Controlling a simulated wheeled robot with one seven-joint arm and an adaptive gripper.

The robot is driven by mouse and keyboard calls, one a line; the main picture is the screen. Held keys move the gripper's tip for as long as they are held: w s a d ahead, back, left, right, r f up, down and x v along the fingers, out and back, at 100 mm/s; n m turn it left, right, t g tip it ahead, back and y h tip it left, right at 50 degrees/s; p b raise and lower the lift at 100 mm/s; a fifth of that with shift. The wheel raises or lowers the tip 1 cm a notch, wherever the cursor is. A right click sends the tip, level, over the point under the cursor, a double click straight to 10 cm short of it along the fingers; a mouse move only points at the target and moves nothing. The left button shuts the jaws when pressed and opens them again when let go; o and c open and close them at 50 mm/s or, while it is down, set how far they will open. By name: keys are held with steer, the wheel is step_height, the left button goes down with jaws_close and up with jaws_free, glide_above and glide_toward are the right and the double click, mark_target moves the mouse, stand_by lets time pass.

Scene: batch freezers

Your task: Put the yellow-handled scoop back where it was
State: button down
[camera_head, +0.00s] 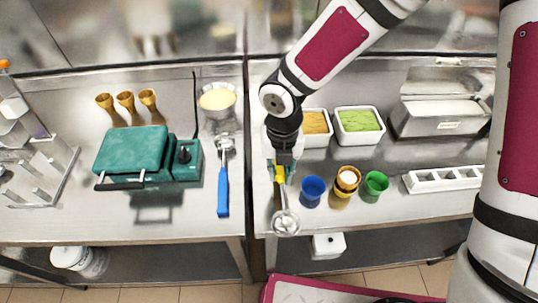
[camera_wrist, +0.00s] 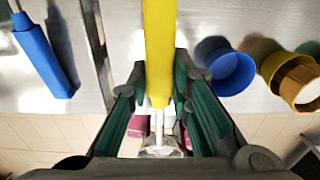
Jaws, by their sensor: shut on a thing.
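The yellow-handled scoop (camera_head: 286,222) is in my gripper (camera_head: 282,170), with its round metal head toward the front edge of the right counter. In the wrist view its yellow handle (camera_wrist: 160,45) runs between the two green-lined fingers of my gripper (camera_wrist: 160,100), which are shut on it. The metal head shows beyond the fingers, partly hidden. The scoop looks held above the counter; the exact height is hard to tell. A blue-handled scoop (camera_head: 223,190) lies on the left counter, and its handle (camera_wrist: 45,55) also shows in the wrist view.
A blue cup (camera_head: 312,191), yellow-brown cups (camera_head: 347,181) and a green cup (camera_head: 375,186) stand just right of the scoop. Behind are tubs of orange and green (camera_head: 360,122) contents. A white holder (camera_head: 445,179) is farther right. A green waffle iron (camera_head: 135,155) stands left.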

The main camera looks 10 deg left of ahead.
steer(key=w+a+b, duration=0.1)
steer(key=w, duration=0.1)
steer(key=w+a+b, duration=0.1)
steer(key=w, duration=0.1)
steer(key=w+a+f+b, duration=0.1)
steer(key=w+a, duration=0.1)
steer(key=shift+w, duration=0.4)
steer(key=shift+f+b, duration=1)
steer(key=shift+f, duration=0.6)
steer(key=shift+f, duration=0.15)
steer(key=c, duration=1.5)
jaws_free()
steer(key=shift+o, duration=0.2)
step_height(320, 180, up, 12)
steer(key=shift+r, duration=0.2)
